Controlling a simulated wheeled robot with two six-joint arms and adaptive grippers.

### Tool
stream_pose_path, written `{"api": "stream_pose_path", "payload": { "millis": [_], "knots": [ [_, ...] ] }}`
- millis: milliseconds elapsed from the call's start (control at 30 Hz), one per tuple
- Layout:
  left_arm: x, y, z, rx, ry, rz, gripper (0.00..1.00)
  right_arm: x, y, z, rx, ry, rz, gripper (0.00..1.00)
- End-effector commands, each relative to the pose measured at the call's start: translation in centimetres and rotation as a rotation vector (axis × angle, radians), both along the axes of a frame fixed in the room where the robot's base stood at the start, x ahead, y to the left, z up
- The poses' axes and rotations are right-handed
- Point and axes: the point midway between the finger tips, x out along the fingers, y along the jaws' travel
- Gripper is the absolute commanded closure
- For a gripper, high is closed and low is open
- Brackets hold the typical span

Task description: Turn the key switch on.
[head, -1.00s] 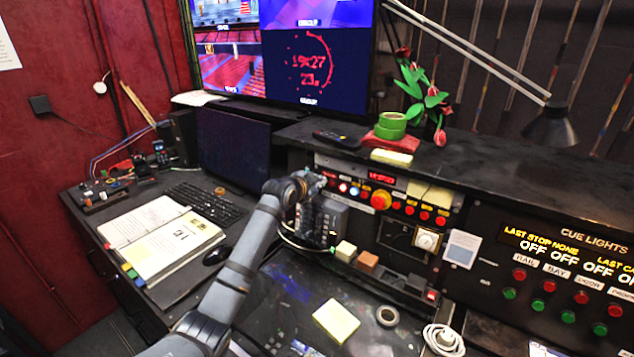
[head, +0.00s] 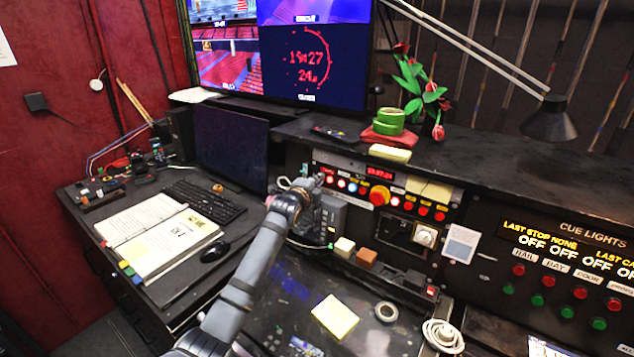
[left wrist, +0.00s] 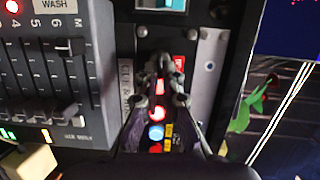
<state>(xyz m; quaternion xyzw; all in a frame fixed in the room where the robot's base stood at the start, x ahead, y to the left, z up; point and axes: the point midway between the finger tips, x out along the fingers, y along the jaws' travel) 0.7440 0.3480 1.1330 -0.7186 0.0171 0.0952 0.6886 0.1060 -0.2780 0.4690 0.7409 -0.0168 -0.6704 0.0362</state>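The key switch cannot be made out clearly. My left gripper (head: 316,183) is at the left end of the button panel (head: 400,180), beside the row of lit buttons. In the left wrist view my left gripper (left wrist: 163,64) reaches over that panel end, with its fingertips close together near a red label (left wrist: 179,63). Lit red and blue buttons show between its fingers, lower in the picture. The fingertips hide what lies between them, so I cannot tell whether they hold anything. My right gripper is in neither view.
A grey fader box (left wrist: 50,70) stands close beside the gripper. A teal switch (left wrist: 160,4) is just past the fingertips. Green tape (head: 390,118) and a flower (head: 428,95) stand on the ledge above.

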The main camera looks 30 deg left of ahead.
Motion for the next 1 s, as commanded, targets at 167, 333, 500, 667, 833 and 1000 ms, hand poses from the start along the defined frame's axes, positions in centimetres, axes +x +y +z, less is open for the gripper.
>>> {"api": "stream_pose_path", "payload": {
  "millis": [167,333,500,667,833,1000],
  "knots": [
    [-0.01,-0.03,-0.14,0.053,-0.007,-0.009,1.00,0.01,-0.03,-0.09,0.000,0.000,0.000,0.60],
    [-0.01,-0.03,-0.15,0.080,-0.011,-0.013,1.00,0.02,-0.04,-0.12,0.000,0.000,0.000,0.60],
    [-0.02,-0.02,-0.17,0.087,-0.012,-0.014,1.00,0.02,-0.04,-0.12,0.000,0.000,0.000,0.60],
    [-0.02,-0.02,-0.17,0.087,-0.012,-0.013,1.00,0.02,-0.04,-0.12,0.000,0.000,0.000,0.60],
    [-0.02,-0.01,-0.18,0.086,-0.011,-0.013,0.85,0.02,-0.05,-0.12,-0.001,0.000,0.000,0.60],
    [-0.02,-0.01,-0.17,0.086,-0.011,-0.013,0.72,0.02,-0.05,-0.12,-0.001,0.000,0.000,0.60]
  ]
}}
